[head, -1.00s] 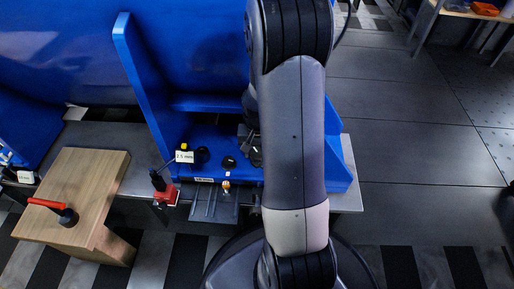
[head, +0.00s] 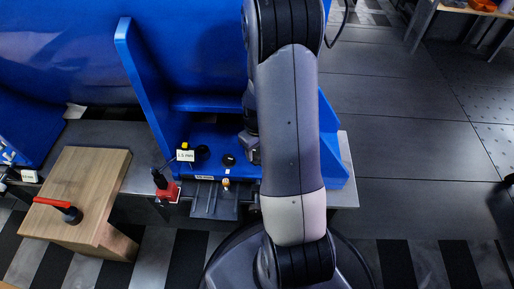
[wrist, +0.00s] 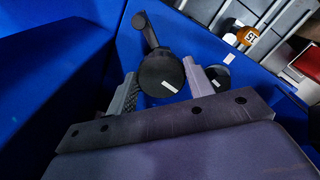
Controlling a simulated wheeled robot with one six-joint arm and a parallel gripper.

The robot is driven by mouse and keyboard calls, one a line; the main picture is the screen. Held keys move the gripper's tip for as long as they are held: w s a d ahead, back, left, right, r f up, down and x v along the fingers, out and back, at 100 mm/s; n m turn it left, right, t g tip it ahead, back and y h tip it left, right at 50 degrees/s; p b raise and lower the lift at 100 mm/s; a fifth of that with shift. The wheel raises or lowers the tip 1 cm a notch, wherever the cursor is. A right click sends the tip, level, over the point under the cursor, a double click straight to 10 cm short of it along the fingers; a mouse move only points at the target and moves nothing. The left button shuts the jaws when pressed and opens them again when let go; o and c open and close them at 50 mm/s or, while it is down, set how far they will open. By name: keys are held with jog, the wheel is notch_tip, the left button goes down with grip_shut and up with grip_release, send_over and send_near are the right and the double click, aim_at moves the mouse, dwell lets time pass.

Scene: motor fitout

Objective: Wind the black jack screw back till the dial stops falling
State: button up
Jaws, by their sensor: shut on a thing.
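The black jack screw (wrist: 160,74) shows in the wrist view as a round black head with a short crank arm pointing up and left. My gripper (wrist: 163,82) is shut on this head, one finger on each side. In the head view my gripper (head: 250,147) is low over the right part of the blue fixture (head: 143,90), and the screw is hidden there. A small white readout tag (head: 185,155) with a yellow top stands on the fixture's left; its figures are too small to read surely.
A black disc with a white mark (wrist: 218,78) lies close beside my right finger; it also shows in the head view (head: 229,160). A red clamp (head: 167,191) is at the fixture's front left.

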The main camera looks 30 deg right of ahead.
aim_at(257, 151)
jog(key=shift+w+r, duration=0.1)
jog(key=shift+r, duration=0.05)
dwell(0.4)
jog(key=o, duration=1)
notch_tip(257, 151, up, 11)
jog(key=p, duration=0.4)
jog(key=shift+f, duration=0.2)
dwell(1.0)
